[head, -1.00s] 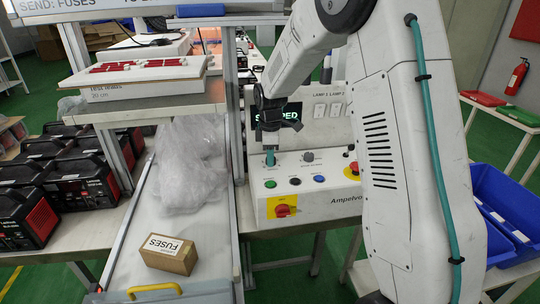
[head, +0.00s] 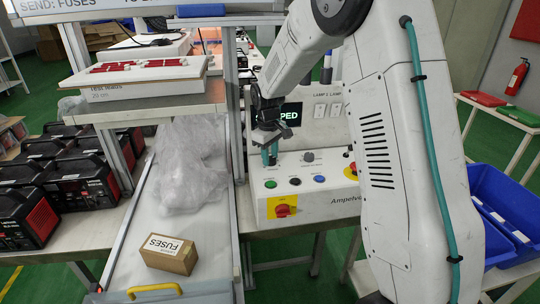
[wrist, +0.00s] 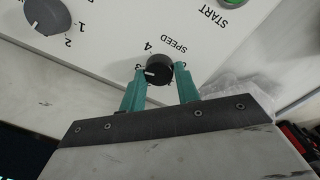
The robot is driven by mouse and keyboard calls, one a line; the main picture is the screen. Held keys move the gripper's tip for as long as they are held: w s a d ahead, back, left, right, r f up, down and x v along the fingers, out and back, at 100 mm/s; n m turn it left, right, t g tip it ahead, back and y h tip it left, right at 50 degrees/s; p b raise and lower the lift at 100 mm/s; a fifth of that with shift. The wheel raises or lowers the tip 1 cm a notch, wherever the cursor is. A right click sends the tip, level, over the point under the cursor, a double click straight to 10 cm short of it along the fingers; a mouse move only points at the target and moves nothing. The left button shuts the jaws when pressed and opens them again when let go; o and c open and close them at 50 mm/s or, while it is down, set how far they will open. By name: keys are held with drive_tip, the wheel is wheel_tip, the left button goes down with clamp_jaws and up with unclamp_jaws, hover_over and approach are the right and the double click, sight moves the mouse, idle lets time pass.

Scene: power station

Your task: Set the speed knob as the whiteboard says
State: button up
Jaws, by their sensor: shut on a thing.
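The dark round speed knob (wrist: 158,69) is on the white control panel (head: 340,190), beside the printed word SPEED. Its white pointer mark faces the printed 3; a 4 is printed further round. The teal fingers of my gripper (wrist: 160,76) are shut on the knob, one on each side. In the head view my gripper (head: 269,156) is over the left part of the panel and hides the knob. The whiteboard (head: 130,17) is cut off at the top left; only "SEND: FUSES" and part of another word show, and no speed setting is readable.
A second, grey knob (wrist: 48,14) and a green START button (wrist: 232,2) are close by. The panel also has black and blue buttons, a red-yellow switch (head: 283,207) and a dark display (head: 291,115) reading "PED". A fuses box (head: 168,254) lies on the conveyor at left.

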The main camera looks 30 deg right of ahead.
drive_tip(key=m, duration=0.4)
drive_tip(key=shift+w, duration=0.1)
drive_tip(key=m, duration=0.4)
drive_tip(key=shift+d+m, duration=0.1)
drive_tip(key=shift+m, duration=0.5)
drive_tip(key=o, duration=1)
drive_tip(key=shift+c, duration=0.2)
drive_tip(key=shift+r, duration=0.1)
drive_tip(key=r, duration=0.7)
drive_tip(key=shift+w+a+r, duration=0.1)
drive_tip(key=shift+a+r, duration=0.15)
drive_tip(key=shift+r, duration=0.1)
